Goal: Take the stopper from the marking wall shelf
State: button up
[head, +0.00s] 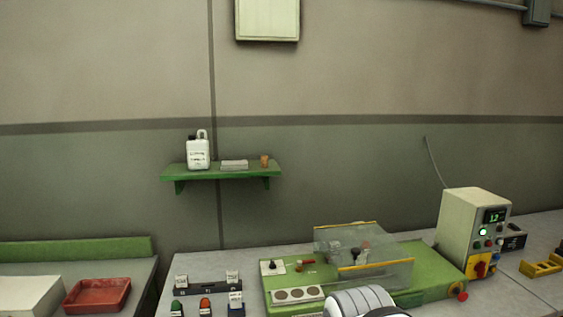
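The green wall shelf (220,174) is fixed to the wall left of centre. A small orange-brown stopper (264,161) stands near its right end. A white jug (198,152) and a flat light-grey stack (234,165) sit to its left on the same shelf. A white rounded part at the bottom edge, right of centre, looks like part of my arm. My gripper's fingers do not show, and nothing touches the stopper.
Below the shelf is a grey bench (205,262) with a green machine (400,262) carrying clear guards (345,238). A control box (473,228) stands at right. A red tray (97,294) lies on the left bench. The wall around the shelf is clear.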

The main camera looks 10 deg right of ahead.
aim_at(264, 158)
jog(key=u, duration=0.05)
jog(key=i, duration=1)
jog(key=z, duration=0.05)
